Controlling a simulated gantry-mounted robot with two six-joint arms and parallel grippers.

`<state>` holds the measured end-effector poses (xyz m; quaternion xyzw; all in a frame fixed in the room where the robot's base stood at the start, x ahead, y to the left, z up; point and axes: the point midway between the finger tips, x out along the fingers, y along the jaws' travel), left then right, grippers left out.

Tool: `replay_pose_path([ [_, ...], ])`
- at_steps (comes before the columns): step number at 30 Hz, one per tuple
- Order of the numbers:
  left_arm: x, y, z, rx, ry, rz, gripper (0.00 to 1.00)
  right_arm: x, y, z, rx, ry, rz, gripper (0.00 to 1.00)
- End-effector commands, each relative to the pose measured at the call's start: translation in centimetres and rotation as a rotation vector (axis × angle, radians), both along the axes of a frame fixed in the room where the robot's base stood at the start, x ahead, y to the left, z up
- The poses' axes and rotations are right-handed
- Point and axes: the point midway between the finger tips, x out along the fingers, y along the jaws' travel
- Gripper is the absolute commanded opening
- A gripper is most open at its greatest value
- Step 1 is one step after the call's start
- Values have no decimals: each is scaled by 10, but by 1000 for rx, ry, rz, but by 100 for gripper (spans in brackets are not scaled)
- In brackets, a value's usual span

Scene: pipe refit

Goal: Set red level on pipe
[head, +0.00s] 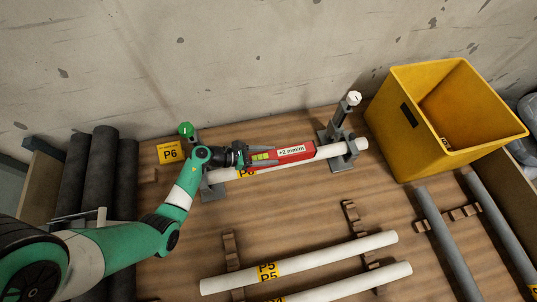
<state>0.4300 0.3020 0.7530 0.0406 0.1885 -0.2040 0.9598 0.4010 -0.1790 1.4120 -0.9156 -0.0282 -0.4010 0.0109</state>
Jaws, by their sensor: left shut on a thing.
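The red level (297,151) has a white label reading "+2 mm/m" and a yellow-green vial area. It lies along the top of the white pipe (328,152) marked P6, which rests in two grey clamps near the wall. Whether the level touches the pipe all along cannot be told. My left gripper (262,156) comes in from the left and is shut on the level's left end. My right gripper does not show.
A yellow bin (440,117) stands at the back right. White pipes marked P5 (330,259) lie on wooden racks in front. Grey pipes lie at the right (449,243) and dark pipes at the left (100,187). A yellow P6 sign (170,152) is by the left clamp.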

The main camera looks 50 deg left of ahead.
Motion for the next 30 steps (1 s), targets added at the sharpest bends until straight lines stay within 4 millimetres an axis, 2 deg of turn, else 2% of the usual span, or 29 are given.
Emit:
replay_pose_path([
  [12,-1,0,-4,3,5,1,0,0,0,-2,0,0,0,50],
  [13,-1,0,-4,3,5,1,56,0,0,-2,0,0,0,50],
  [18,-1,0,-4,2,4,1,86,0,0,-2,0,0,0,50],
  [26,-1,0,-4,1,5,0,87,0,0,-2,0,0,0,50],
  [30,-8,4,1,1,4,2,87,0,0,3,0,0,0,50],
])
